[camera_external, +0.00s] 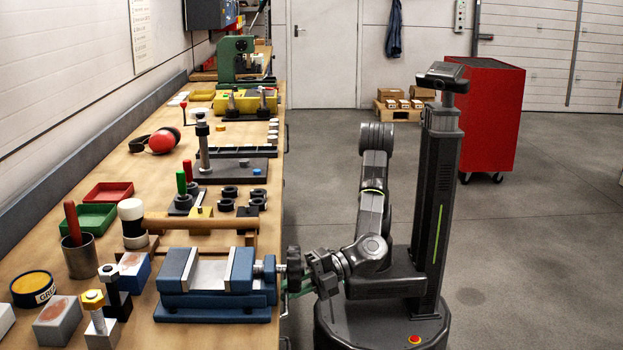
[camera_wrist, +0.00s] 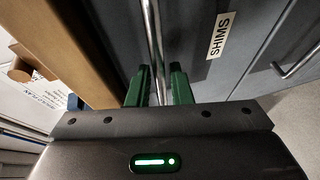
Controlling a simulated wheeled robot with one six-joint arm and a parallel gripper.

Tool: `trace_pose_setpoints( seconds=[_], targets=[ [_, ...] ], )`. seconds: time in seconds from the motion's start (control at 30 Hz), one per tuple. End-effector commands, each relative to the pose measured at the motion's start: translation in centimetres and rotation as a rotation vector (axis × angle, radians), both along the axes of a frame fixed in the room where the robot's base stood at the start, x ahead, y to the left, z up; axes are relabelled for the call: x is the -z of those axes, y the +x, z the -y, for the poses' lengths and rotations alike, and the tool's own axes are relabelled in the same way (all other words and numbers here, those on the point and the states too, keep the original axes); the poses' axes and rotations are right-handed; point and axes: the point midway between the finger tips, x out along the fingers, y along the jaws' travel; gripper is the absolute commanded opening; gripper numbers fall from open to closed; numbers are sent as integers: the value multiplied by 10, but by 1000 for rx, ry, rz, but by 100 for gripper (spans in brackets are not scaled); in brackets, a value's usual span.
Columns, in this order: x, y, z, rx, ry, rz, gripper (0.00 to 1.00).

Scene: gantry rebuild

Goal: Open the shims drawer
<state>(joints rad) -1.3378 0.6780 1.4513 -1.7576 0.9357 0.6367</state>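The shims drawer (camera_wrist: 192,75) has a grey front with a white label (camera_wrist: 219,36) reading SHIMS in the wrist view. Its bar handle (camera_wrist: 154,40) is a bright metal rod running down the view. My gripper (camera_wrist: 160,72) has green fingers, one on each side of the rod. They look apart, with a small gap beside the rod, so it seems open around the handle. In the external view my gripper (camera_external: 297,287) is low at the bench's front side, beside the blue vise. The drawer front is hidden there.
Another grey front with a handle (camera_wrist: 297,62) lies to the right in the wrist view. The wooden bench edge (camera_wrist: 70,45) is on the left. The blue vise (camera_external: 215,285) overhangs near my gripper. Open floor (camera_external: 530,250) lies right of my base.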

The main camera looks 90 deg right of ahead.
Motion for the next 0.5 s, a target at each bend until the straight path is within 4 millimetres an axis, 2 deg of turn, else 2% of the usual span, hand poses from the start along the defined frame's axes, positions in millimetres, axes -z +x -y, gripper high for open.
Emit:
trace_pose_setpoints(
  seconds=[0.13,0.43,0.5],
  targets=[
    [3,10,-4,1,-1,0,19],
    [2,12,-5,0,-1,0,19],
    [2,11,-5,0,-1,0,7]
  ],
)
